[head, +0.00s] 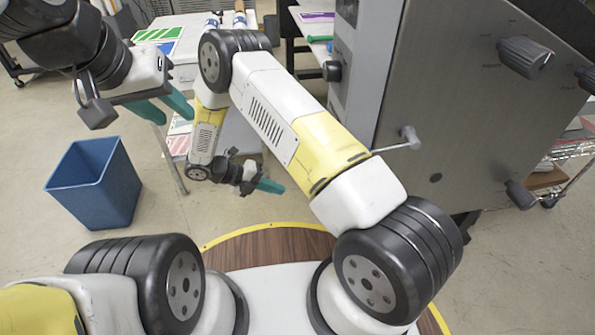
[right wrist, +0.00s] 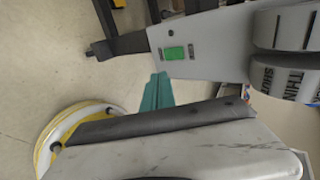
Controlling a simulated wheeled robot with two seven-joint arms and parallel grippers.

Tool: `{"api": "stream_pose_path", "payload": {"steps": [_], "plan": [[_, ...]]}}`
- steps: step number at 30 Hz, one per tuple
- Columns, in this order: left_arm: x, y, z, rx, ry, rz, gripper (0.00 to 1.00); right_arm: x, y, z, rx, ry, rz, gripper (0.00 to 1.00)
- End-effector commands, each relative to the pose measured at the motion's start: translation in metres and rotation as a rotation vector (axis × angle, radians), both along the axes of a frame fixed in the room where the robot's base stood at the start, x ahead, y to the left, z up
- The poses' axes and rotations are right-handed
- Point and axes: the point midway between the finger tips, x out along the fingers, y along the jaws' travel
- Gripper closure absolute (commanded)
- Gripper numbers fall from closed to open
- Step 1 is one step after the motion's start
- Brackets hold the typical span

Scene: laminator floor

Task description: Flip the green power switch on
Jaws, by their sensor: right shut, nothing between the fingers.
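The green power switch (right wrist: 175,53) shows in the right wrist view as a small green rocker on a light grey machine panel (right wrist: 218,48). I cannot tell its on or off position. My right gripper (right wrist: 158,76) is shut and empty; its teal fingertips are just below the switch in that picture, and I cannot tell whether they touch the panel. In the head view my right gripper (head: 270,186) hangs low, left of the big grey machine (head: 455,110), and the switch is not visible. My left gripper (head: 165,108) is at upper left, its teal fingers apart and empty.
A blue bin (head: 97,183) stands on the floor at the left. A white table (head: 190,45) with papers is behind my arms. The machine has black knobs (head: 525,57) and a small crank handle (head: 408,138). Open floor lies around the bin.

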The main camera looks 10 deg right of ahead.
Motion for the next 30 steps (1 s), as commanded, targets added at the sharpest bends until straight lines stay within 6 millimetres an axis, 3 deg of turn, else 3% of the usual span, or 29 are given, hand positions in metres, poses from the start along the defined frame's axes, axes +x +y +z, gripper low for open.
{"api": "stream_pose_path", "payload": {"steps": [8,13,26,30], "plan": [[0.000,0.000,0.000,0.000,0.000,0.000,0.64,0.000,-0.001,0.000,0.000,0.000,0.000,1.00],[0.000,0.000,0.000,0.000,0.000,0.000,0.64,0.000,-0.012,-0.008,-0.001,0.003,-0.001,1.00],[0.000,0.000,0.000,0.000,0.000,0.000,0.64,0.001,-0.084,-0.059,0.000,0.004,-0.001,1.00],[0.000,0.000,0.000,0.000,0.000,0.000,0.64,0.003,-0.105,-0.060,0.001,0.000,-0.001,1.00]]}}
